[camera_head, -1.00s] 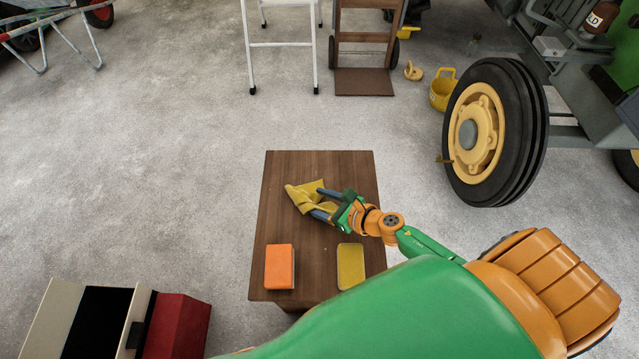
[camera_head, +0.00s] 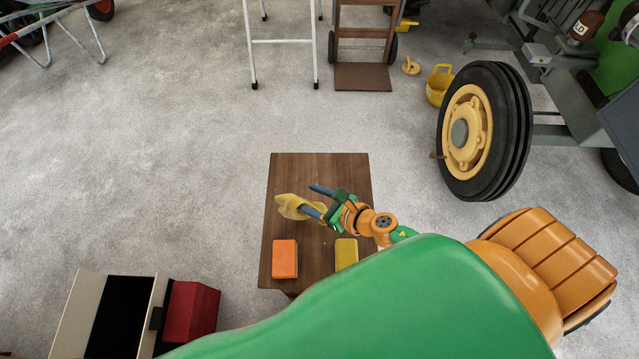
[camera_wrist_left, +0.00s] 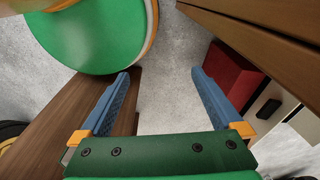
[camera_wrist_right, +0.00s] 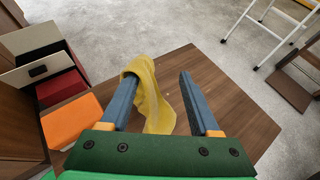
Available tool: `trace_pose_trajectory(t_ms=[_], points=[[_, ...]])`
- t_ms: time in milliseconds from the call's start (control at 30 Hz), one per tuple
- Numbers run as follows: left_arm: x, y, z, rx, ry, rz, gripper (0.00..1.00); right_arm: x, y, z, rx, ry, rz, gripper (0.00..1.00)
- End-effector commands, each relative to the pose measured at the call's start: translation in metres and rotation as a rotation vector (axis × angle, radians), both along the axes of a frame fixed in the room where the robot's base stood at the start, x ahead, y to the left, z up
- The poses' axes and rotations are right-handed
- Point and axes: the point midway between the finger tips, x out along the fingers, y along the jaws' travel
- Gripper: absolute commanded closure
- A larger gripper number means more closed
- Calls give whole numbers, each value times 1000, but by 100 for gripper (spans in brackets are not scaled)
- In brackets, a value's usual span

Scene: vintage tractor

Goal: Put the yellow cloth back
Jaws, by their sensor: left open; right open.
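The yellow cloth (camera_head: 291,207) hangs draped over one finger of my right gripper (camera_head: 305,198), above the small wooden table (camera_head: 319,170). In the right wrist view the cloth (camera_wrist_right: 150,100) is folded over the left finger and drops down on its inner side. The right finger is apart from it. The right jaws (camera_wrist_right: 158,76) are open. Whether the cloth touches the tabletop is unclear. My left gripper (camera_wrist_left: 161,74) is open and empty in the left wrist view; it does not show in the head view.
An orange block (camera_head: 285,259) and a yellow block (camera_head: 346,253) sit on the table's near part. A box with a red part (camera_head: 190,308) stands at lower left. A tractor wheel (camera_head: 484,130) is at right. A hand truck (camera_head: 363,76) stands behind.

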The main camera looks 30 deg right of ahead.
Motion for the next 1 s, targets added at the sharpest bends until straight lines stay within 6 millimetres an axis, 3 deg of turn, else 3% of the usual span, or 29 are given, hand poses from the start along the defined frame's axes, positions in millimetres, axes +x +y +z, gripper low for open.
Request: trace_pose_trajectory(t_ms=[100,333,667,800,1000], points=[[0,0,0,0,1,0,0,0,0,0,0,0,0,40],[-1,2,0,2,2,0,0,-1,2,13,-15,-10,12,100],[0,1,0,1,1,0,0,-32,12,66,1,0,2,100],[0,1,0,1,1,0,0,-33,12,47,0,2,-4,100],[0,1,0,1,1,0,0,-33,12,38,0,0,-1,100]])
